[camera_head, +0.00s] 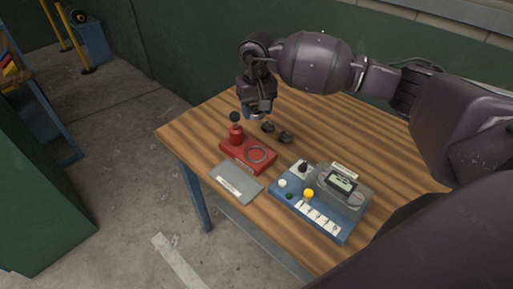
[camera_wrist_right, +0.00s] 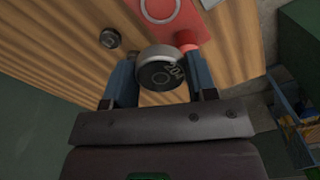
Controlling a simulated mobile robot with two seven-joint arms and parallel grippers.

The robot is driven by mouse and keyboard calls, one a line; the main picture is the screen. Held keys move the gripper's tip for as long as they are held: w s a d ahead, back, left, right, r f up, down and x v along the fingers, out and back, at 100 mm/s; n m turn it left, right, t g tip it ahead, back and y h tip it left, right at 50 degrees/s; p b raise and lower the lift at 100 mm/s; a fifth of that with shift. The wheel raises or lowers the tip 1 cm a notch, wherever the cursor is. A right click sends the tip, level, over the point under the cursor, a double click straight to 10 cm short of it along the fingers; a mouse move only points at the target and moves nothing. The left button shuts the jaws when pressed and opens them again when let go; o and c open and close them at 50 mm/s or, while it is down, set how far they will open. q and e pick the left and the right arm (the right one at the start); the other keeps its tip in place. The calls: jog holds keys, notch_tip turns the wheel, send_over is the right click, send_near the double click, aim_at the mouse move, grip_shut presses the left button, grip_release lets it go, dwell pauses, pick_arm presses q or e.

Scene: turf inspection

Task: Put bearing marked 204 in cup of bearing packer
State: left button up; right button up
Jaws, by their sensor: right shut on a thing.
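My right gripper (camera_head: 257,111) is shut on a round bearing (camera_wrist_right: 161,70), and its dark face shows a marking that reads like 204 in the right wrist view. The gripper holds it above the table, behind the red bearing packer (camera_head: 235,153). The packer has a ring-shaped cup (camera_head: 262,154) on its right part and a red post with a black knob (camera_head: 235,117) on its left. The cup looks empty. The packer also shows in the right wrist view (camera_wrist_right: 178,22). My left gripper is not in view.
A grey plate (camera_head: 236,182) lies in front of the packer. A blue device (camera_head: 318,212) with buttons and a display stands to the right.

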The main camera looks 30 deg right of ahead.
jog(key=p, duration=0.1)
send_over(256, 155)
notch_tip(256, 155, down, 10)
jog(key=shift+f, duration=0.25)
jog(key=shift+f+p, duration=0.3)
jog(key=shift+f, duration=2.35)
